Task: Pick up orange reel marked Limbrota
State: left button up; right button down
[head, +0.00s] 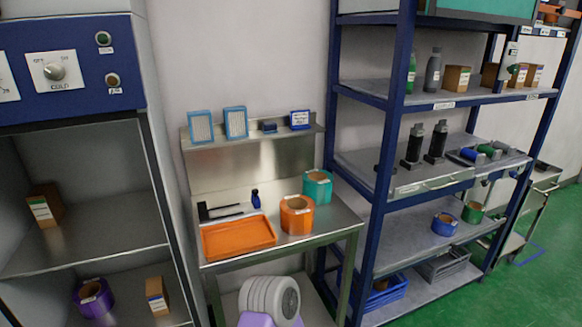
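An orange reel (296,215) stands on the steel workbench, to the right of an orange tray. It has a pale label on its upper side, but the print is too small to read. A teal reel (317,187) stands just behind it to the right. Neither of my grippers shows in the head view.
The workbench (335,222) also holds the orange tray (238,238), a black tool (219,211) and a small blue bottle (255,199). A blue-framed shelf rack (378,180) stands close on the right, a cabinet (75,230) on the left. Green floor (530,285) is clear at far right.

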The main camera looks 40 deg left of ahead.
aim_at(296, 212)
jog(key=u, duration=0.75)
jog(key=i, duration=1.5)
jog(key=u, duration=0.65)
